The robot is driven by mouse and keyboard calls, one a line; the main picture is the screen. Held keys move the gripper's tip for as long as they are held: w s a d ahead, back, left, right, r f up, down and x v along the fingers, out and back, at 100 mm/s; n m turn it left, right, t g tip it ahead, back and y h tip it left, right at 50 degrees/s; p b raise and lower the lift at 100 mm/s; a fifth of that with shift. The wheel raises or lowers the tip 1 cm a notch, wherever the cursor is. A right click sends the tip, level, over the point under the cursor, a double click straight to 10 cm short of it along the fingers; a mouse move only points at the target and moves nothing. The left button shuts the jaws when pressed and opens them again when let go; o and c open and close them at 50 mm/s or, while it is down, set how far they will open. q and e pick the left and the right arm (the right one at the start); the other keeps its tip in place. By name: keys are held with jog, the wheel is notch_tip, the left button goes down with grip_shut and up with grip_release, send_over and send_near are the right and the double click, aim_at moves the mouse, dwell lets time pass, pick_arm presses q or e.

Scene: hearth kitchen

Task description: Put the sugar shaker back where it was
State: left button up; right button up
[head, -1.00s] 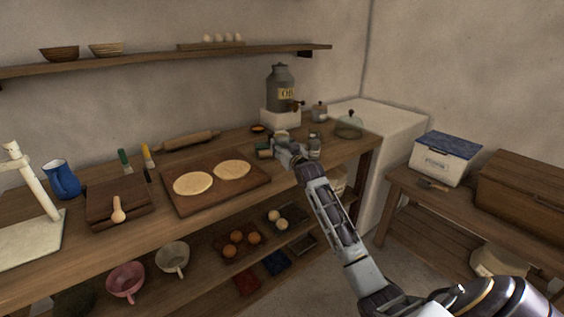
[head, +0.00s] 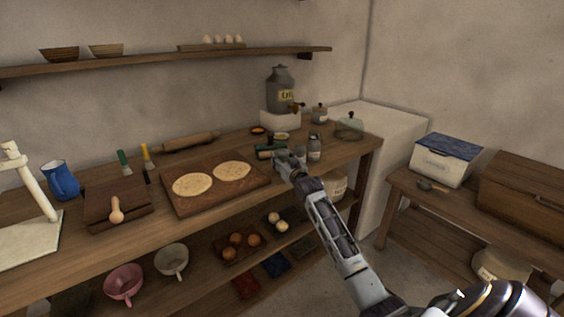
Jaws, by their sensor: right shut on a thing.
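My right gripper (head: 288,158) is low over the right part of the workbench (head: 352,150), to the right of the board with two flat dough rounds. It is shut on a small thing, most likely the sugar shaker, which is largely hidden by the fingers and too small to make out. A small jar with a grey lid (head: 314,147) stands upright just right of the gripper, apart from the fingers as far as I can tell. A dark green roll-like thing (head: 265,153) lies just left of the fingers. My left gripper is not in view.
The oil can (head: 280,92) stands on a white block behind the gripper. Small dishes (head: 281,136), a lidded pot (head: 319,114) and a glass dome (head: 349,126) are close by. The dough board (head: 222,204) lies left.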

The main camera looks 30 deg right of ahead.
jog(key=shift+f, duration=0.15)
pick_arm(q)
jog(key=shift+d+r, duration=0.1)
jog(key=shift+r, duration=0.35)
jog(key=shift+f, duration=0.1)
pick_arm(e)
jog(key=shift+f, duration=0.1)
jog(key=o, duration=1.1)
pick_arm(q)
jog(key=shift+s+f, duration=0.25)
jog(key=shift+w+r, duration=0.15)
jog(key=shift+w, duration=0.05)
